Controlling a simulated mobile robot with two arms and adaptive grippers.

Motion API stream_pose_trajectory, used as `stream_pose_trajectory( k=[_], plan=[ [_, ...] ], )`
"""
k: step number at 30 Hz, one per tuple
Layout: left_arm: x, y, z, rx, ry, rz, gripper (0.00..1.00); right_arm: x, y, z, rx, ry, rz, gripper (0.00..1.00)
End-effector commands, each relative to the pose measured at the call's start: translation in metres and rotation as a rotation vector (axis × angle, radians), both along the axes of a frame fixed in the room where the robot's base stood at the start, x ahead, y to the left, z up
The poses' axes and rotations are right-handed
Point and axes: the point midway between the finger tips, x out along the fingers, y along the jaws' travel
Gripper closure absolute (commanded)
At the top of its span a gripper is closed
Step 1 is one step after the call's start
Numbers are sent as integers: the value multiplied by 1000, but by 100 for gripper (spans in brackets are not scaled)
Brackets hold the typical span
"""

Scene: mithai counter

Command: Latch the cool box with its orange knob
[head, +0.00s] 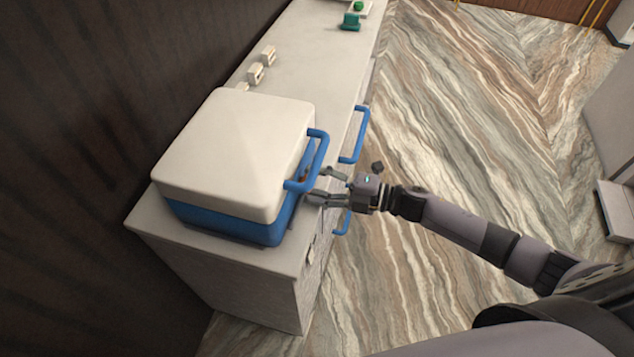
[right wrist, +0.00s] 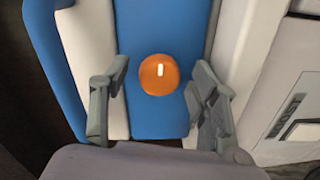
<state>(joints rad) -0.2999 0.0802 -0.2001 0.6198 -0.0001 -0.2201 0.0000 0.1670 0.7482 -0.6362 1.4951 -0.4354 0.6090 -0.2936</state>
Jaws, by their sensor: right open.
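The cool box (head: 235,155) has a white lid and a blue body and stands on the near end of the counter with its lid down. Its blue handle (head: 318,165) sticks out on the side facing my arm. In the right wrist view the orange knob (right wrist: 158,76) shows on the blue side, with a short white mark that stands about upright. My right gripper (head: 318,185) is at that side of the box. In the right wrist view my right gripper (right wrist: 160,100) is open, with one finger on each side of the knob and apart from it. My left gripper is not in view.
The counter (head: 318,55) carries small cream blocks (head: 256,74) behind the box and a teal item (head: 350,21) farther back. Blue handles (head: 357,135) jut from the counter front.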

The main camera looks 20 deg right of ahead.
Motion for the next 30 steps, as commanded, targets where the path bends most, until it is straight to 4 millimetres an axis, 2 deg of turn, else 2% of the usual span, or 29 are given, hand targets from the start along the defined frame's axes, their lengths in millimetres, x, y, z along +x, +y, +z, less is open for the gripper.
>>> stream_pose_trajectory(
  k=[8, 21, 25, 30],
  plan=[
    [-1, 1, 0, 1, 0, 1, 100, -5, -7, -1, -1, 2, -1, 44],
    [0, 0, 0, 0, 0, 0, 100, -54, -78, 3, -2, 4, 0, 44],
    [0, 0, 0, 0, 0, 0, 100, -63, -91, 4, -2, 3, 0, 44],
    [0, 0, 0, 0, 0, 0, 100, -68, -99, 6, -1, 1, 0, 44]
  ],
)
